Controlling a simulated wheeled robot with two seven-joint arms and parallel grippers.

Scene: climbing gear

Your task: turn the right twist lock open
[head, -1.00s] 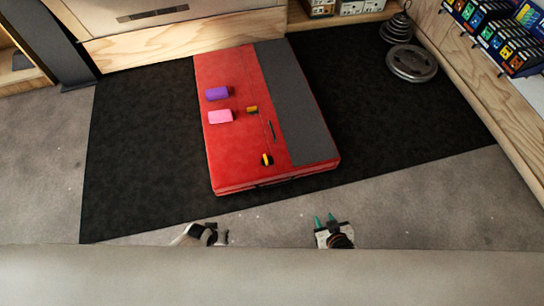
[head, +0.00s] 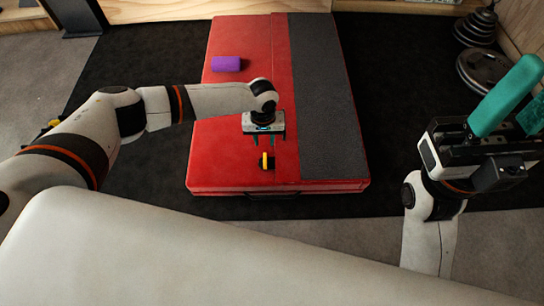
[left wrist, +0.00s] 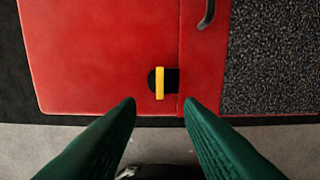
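A twist lock (head: 266,161), a yellow handle on a black base, sits near the front edge of the red pad (head: 230,150). In the left wrist view the twist lock (left wrist: 158,82) lies just beyond the fingertips, its yellow bar pointing up and down the picture. My left gripper (head: 270,143) is above the pad by this lock, open and empty; its green fingers (left wrist: 160,103) are apart on either side of the lock in the wrist view. My right gripper (head: 533,84) is raised at the right, open and empty, partly cut off by the picture edge.
A purple roll (head: 226,64) lies on the pad's far left. A grey textured strip (head: 325,100) covers the pad's right side. Weight plates (head: 484,68) stand at the far right. The black mat (head: 400,110) is clear beside the pad.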

